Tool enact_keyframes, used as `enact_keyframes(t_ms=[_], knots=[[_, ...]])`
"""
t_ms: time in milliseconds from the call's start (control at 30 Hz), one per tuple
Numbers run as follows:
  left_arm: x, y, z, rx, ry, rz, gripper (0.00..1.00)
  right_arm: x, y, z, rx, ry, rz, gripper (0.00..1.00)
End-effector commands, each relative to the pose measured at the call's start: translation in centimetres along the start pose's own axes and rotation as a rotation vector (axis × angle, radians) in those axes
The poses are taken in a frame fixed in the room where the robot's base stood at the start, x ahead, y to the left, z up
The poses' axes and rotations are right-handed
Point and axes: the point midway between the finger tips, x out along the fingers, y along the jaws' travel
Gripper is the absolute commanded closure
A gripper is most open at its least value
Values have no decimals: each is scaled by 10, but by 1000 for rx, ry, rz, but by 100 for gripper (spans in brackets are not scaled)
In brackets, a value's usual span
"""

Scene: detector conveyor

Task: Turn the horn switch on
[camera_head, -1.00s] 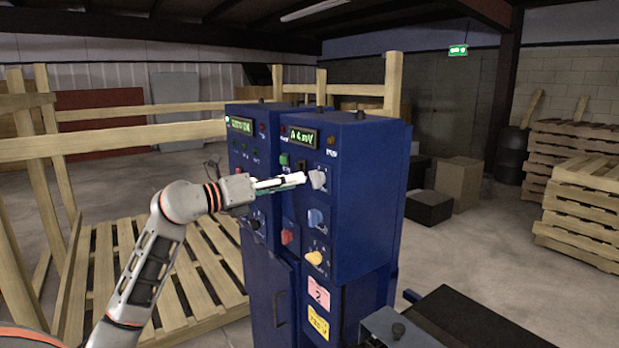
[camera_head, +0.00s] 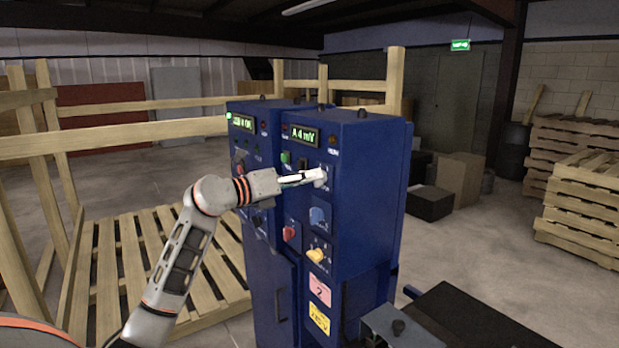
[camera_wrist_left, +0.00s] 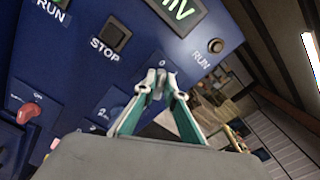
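A tall blue control cabinet (camera_head: 365,185) has knobs and buttons on its front. My left gripper (camera_head: 322,177) reaches the upper right knob of the front panel, which is pale grey and mostly hidden behind the fingers. In the left wrist view the fingertips (camera_wrist_left: 156,78) come close together with a pale piece of that knob between them, so the gripper appears shut on it. Below it are a blue knob (camera_head: 317,216), a yellow knob (camera_head: 318,255) and a red knob (camera_head: 291,233). The knob labels are too small to read, so I cannot tell which is the horn switch.
A black STOP button (camera_wrist_left: 117,38) and a green display (camera_head: 304,136) are close above the gripper. A wooden railing (camera_head: 110,138) and pallet floor (camera_head: 150,262) lie left. A dark conveyor part (camera_head: 470,320) is at front right. Pallets (camera_head: 580,190) are stacked further right.

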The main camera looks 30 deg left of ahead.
Motion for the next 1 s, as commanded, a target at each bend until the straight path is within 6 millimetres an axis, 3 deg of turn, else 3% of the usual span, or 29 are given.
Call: enact_keyframes(t_ms=[467,1000], knots=[[0,0,-2,135,4,1,100,5,-1,7,0,2,0,69],[0,-2,-5,624,5,2,100,20,-6,36,2,-8,-3,69]])
